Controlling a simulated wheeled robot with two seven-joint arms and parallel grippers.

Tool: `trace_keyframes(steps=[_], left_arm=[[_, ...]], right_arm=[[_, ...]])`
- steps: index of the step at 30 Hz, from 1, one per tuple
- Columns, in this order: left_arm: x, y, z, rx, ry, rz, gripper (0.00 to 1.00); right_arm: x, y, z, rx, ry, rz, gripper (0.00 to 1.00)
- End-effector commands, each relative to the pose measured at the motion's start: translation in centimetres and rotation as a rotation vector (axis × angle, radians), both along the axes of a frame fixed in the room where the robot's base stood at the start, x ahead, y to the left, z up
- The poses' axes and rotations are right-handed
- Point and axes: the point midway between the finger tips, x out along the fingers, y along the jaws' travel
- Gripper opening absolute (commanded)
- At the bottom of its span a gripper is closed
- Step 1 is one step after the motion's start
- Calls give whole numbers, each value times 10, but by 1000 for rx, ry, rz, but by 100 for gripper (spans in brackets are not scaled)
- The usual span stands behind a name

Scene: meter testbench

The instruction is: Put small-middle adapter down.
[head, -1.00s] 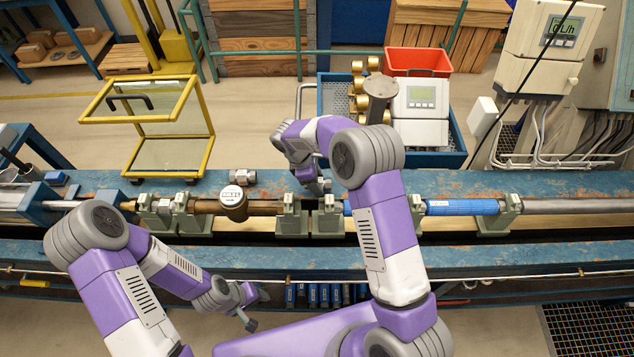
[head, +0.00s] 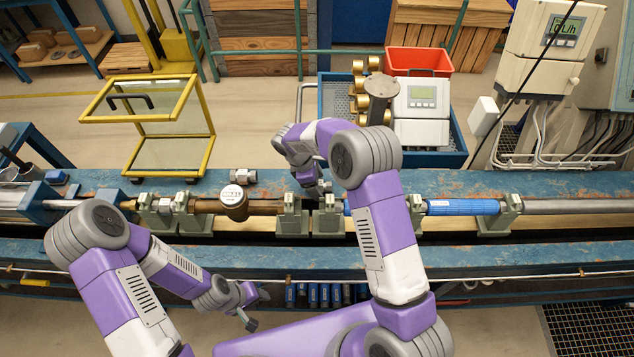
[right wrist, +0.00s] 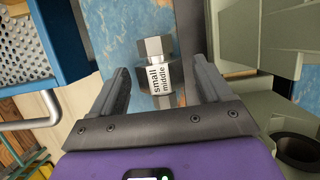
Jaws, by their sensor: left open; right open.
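The small-middle adapter (right wrist: 155,75) is a grey metal fitting with a hexagonal head and a white label reading "small middle". In the right wrist view it lies on the worn blue bench top, between the two fingers of my right gripper (right wrist: 161,84). The fingers are open, with gaps visible on both sides of it. In the head view my right gripper (head: 312,181) is low over the back rail of the bench, and the adapter is mostly hidden there. My left gripper (head: 255,307) is open and empty in front of the bench.
Another metal fitting (head: 243,177) lies on the back rail to the left. The pipe line with a round meter (head: 234,197) and green clamps (head: 292,215) runs just in front. A blue tray (head: 452,160) with a red bin (head: 418,62) stands behind.

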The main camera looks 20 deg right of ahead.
Motion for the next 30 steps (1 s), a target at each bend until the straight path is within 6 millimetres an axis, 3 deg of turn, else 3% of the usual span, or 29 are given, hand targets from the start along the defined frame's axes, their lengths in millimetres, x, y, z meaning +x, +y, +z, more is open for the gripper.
trace_keyframes(steps=[16,21,30], left_arm=[[0,0,3,0,0,0,43],[0,0,4,0,0,0,43],[0,0,4,0,0,0,43]], right_arm=[[10,34,97,1,-2,1,78],[11,39,112,1,-2,1,78],[11,39,114,0,0,0,78]])
